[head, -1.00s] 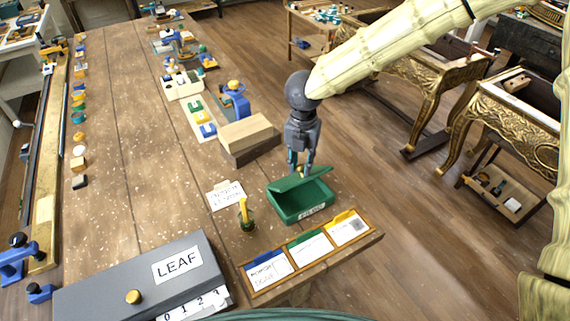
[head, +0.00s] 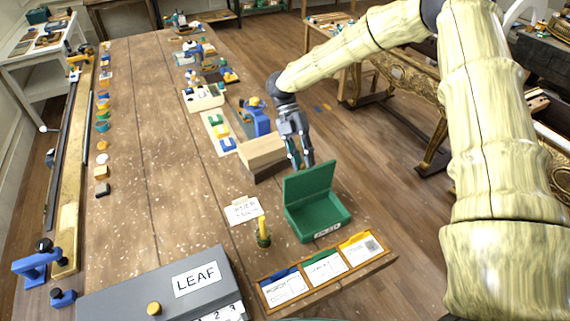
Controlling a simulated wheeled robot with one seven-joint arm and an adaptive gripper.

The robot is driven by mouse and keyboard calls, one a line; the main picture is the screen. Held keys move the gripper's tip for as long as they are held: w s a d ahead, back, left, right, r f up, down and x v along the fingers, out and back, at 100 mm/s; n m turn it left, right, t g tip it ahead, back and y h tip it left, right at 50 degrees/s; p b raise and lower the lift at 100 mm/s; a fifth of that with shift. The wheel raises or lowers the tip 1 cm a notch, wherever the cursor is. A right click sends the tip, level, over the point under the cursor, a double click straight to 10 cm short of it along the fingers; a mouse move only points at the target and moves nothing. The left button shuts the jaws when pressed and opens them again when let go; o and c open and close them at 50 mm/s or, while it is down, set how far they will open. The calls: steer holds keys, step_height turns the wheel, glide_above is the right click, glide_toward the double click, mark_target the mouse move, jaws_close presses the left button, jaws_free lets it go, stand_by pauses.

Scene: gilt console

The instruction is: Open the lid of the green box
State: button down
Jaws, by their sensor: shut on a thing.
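The green box (head: 319,221) sits on the wooden table near its right edge, a label on its front. Its lid (head: 309,184) stands up at the back, roughly upright, and the inside of the box shows. My gripper (head: 302,165) is at the top edge of the lid, on its far side. Its fingers are close together and shut on the lid's edge; the exact contact is partly hidden behind the lid.
A small green pot with a yellow-handled tool (head: 262,232) and a paper card (head: 243,210) stand left of the box. A framed card tray (head: 325,268) lies in front. A wooden block (head: 262,152) is behind. A grey LEAF box (head: 165,289) is at front left.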

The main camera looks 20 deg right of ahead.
steer(key=shift+w+a+f+g+b, duration=0.15)
steer(key=shift+w+f+g+b, duration=0.15)
steer(key=shift+f+g, duration=0.4)
steer(key=shift+w+a+f+g+b, duration=0.15)
steer(key=shift+w+f+g, duration=0.3)
steer(key=shift+f, duration=0.35)
steer(key=shift+s+d, duration=0.1)
steer(key=c, duration=1.5)
jaws_free()
steer(key=o, duration=0.3)
steer(key=shift+a, duration=0.25)
steer(key=shift+o, duration=0.2)
steer(key=d+v, duration=0.1)
steer(key=v, duration=1.1)
steer(key=shift+w, duration=0.25)
